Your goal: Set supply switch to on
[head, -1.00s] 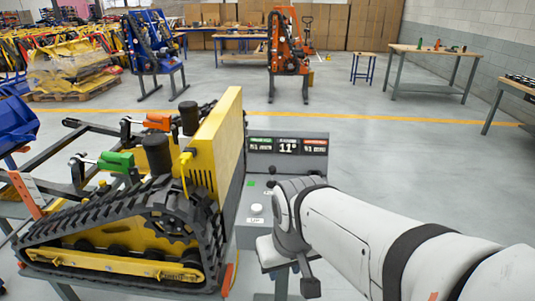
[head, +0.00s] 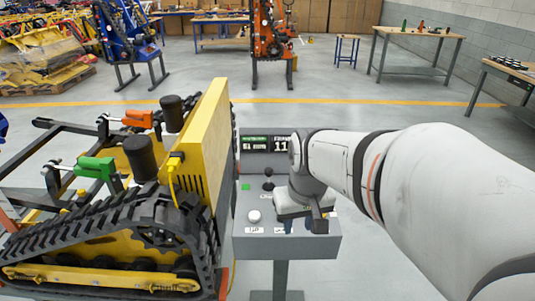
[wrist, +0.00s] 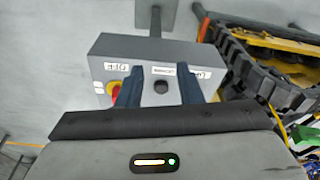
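The grey control box (head: 255,243) stands beside the yellow tracked carrier. In the wrist view, its face (wrist: 115,48) shows a red and yellow rotary switch (wrist: 114,91), partly hidden by my left finger, and a black round knob (wrist: 161,87). In the head view my wrist (head: 308,195) covers the box's right part.
The tracked carrier (head: 110,235) stands close on the left. Open floor lies behind, with tables (head: 420,33) at the back right.

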